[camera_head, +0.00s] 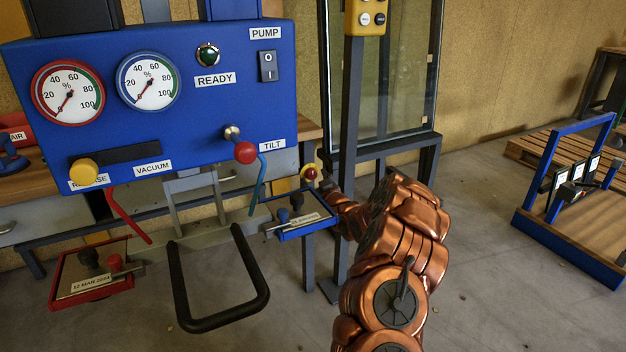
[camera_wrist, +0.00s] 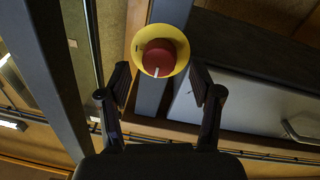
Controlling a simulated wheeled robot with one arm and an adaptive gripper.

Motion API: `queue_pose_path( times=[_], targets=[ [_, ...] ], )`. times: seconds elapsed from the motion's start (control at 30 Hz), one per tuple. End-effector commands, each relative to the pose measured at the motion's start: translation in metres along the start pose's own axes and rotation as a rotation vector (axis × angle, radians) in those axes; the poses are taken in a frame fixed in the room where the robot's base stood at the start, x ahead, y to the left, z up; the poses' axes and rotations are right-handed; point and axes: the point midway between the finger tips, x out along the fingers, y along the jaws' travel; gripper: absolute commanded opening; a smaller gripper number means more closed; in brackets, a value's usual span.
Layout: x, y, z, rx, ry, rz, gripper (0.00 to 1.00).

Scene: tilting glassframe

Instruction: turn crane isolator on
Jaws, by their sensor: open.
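The crane isolator, a round red knob (camera_wrist: 159,58) on a yellow disc (camera_wrist: 180,64) with a pale mark, is ahead of my gripper (camera_wrist: 160,82) in the wrist view. In the head view the isolator (camera_head: 310,173) shows small at the end of my copper arm, and the fingers are hard to make out there.
A blue panel (camera_head: 215,110) with gauges, a pump switch (camera_head: 268,66) and a tilt lever (camera_head: 245,152) stands left. A blue tray (camera_head: 318,225) hangs just below the isolator. A grey post (camera_head: 349,110) with a yellow button box (camera_head: 366,17) rises close to my arm.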

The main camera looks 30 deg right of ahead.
Motion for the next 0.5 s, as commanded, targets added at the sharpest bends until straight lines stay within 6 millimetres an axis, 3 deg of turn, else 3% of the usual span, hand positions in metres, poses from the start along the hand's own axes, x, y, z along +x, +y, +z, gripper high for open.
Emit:
queue_pose_path(
  times=[0.2, 0.5],
  targets=[
    [0.014, 0.0, 0.002, 0.001, -0.003, 0.0, 0.64],
    [0.018, 0.0, 0.001, 0.001, -0.003, 0.0, 0.64]
  ],
)
